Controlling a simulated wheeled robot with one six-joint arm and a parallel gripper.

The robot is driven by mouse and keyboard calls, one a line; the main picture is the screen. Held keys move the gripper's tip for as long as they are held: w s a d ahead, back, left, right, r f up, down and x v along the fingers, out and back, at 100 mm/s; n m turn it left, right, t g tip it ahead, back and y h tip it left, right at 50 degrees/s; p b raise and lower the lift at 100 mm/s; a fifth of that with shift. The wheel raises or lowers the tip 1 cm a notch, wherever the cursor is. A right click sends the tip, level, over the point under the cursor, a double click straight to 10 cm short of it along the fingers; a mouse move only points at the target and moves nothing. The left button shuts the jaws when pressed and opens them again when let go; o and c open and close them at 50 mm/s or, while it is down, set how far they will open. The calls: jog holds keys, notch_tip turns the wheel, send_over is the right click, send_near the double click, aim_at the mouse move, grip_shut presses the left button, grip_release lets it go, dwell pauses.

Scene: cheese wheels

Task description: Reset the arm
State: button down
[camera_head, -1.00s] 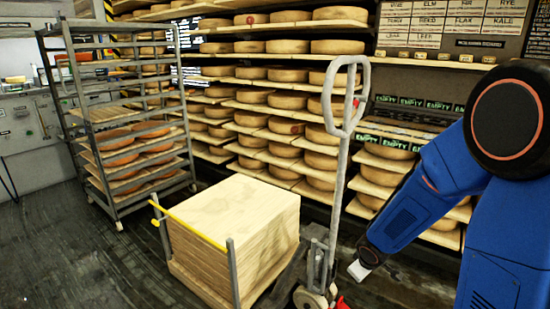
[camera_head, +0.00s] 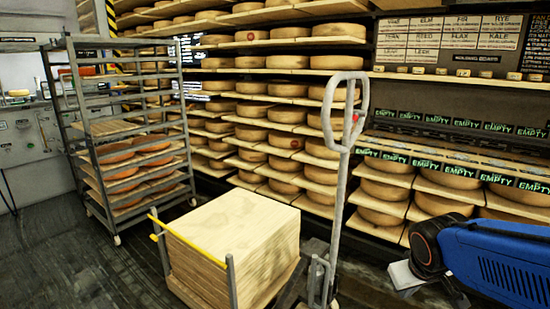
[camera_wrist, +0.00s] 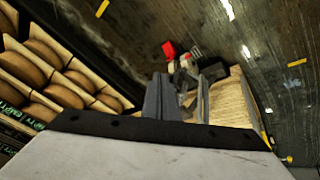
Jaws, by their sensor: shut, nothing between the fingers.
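My gripper (camera_wrist: 160,92) shows in the wrist view with its grey fingers together and nothing held. It points out over the floor, with the stacked boards and the pallet jack beyond its fingers. In the head view my blue arm (camera_head: 505,262) is low at the right edge, in front of the lower cheese shelves. Its pale wrist part (camera_head: 404,276) shows at the arm's left end. The fingers cannot be made out clearly in the head view.
A pallet jack handle (camera_head: 334,190) stands upright left of my arm. Stacked boards (camera_head: 235,235) sit beside it. A wheeled metal rack (camera_head: 70,130) stands at the left. Cheese shelves (camera_head: 270,105) fill the back. Dark floor (camera_head: 60,260) is open at front left.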

jog(key=s+a+r+y, duration=0.1)
jog(key=s+r, duration=0.1)
jog(key=s, duration=0.3)
jog(key=s+a+r+m, duration=0.1)
jog(key=s+a+r, duration=0.1)
jog(key=s, duration=0.4)
jog(key=shift+r+y, duration=0.3)
jog(key=shift+y, duration=0.1)
